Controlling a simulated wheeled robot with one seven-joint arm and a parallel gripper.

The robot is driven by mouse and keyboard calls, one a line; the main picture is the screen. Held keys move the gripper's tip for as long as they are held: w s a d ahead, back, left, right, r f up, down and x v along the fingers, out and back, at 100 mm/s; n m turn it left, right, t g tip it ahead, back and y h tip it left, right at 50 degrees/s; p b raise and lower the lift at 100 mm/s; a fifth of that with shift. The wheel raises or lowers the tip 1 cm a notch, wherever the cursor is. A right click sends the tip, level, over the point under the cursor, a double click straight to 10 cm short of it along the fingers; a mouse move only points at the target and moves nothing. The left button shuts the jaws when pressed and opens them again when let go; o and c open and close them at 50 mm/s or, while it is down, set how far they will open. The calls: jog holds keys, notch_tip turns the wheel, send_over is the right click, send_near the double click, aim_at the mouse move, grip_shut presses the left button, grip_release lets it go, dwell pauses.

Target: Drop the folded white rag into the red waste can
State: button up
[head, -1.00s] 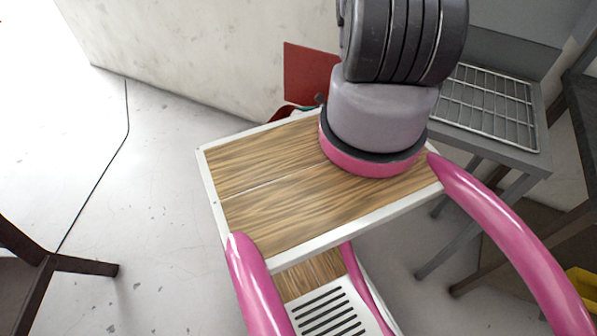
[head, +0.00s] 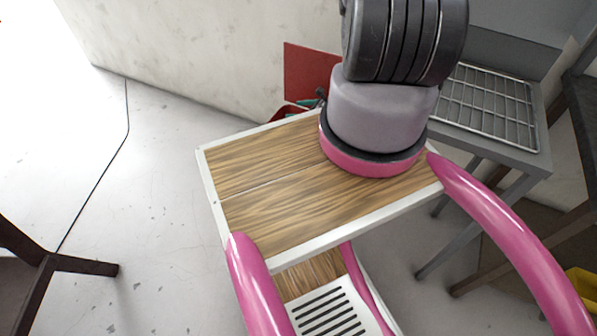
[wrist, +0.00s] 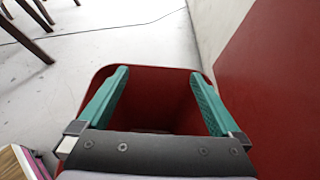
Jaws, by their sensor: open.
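The red waste can (wrist: 160,100) lies below my gripper (wrist: 160,74) in the wrist view. The two teal fingers are spread wide with nothing between them, over the can's open mouth. The can's inside is dark toward the bottom and partly hidden by my gripper's body. In the head view only a small part of the can's red rim (head: 283,112) shows past the edge of my wooden top, with a bit of my teal gripper (head: 308,103) above it. The folded white rag is not seen in either view.
A red panel (head: 310,72) is on the pale wall (head: 200,50), close beside the can. A grey stand with a wire rack (head: 490,103) is at the right. Dark furniture legs (head: 85,265) stand at the lower left. The floor (head: 150,180) between is clear, with a thin dark line.

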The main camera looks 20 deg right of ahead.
notch_tip(320, 180, up, 7)
jog(key=shift+f, duration=0.1)
dwell(0.5)
